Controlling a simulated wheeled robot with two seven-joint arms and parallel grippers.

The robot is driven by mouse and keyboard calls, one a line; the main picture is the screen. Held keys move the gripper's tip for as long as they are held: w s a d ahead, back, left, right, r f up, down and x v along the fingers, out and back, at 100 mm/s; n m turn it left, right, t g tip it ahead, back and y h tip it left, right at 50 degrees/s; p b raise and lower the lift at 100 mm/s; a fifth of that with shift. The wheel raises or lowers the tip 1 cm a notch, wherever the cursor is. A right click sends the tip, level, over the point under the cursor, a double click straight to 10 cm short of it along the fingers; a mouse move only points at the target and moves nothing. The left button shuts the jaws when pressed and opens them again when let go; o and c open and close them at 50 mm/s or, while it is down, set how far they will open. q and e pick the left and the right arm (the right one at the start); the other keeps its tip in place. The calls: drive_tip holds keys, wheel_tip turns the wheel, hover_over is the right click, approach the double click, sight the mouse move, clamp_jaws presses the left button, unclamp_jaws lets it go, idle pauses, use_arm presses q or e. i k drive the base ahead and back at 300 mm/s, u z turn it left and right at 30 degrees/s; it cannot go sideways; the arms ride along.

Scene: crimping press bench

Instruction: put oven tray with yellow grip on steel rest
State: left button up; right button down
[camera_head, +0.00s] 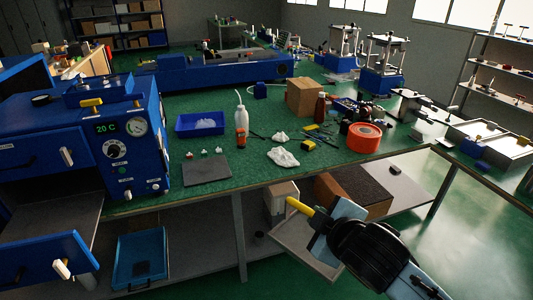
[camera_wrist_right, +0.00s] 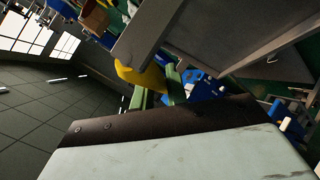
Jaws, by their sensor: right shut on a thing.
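The oven tray (camera_head: 297,246) is a flat grey tray at the front edge of the bench in the head view, below bench-top height in the picture. Its yellow grip (camera_head: 300,207) sticks out past my right gripper (camera_head: 322,228), which is shut on it. In the right wrist view, the yellow grip (camera_wrist_right: 145,76) sits between the green fingers, with the grey tray (camera_wrist_right: 215,30) beyond it. A flat dark grey plate (camera_head: 207,170) lies on the bench; I cannot tell for sure that it is the steel rest. My left gripper is not in view.
A blue oven (camera_head: 125,140) with an open lower front stands at the left. Small parts, a blue bin (camera_head: 200,124), a bottle (camera_head: 241,122), white cloth (camera_head: 283,157) and orange tape (camera_head: 364,137) lie on the bench. Boxes (camera_head: 345,192) stand beneath it.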

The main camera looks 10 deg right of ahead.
sight(205, 169)
drive_tip(key=z, duration=0.05)
drive_tip(key=i, duration=1.8)
drive_tip(key=u, duration=0.75)
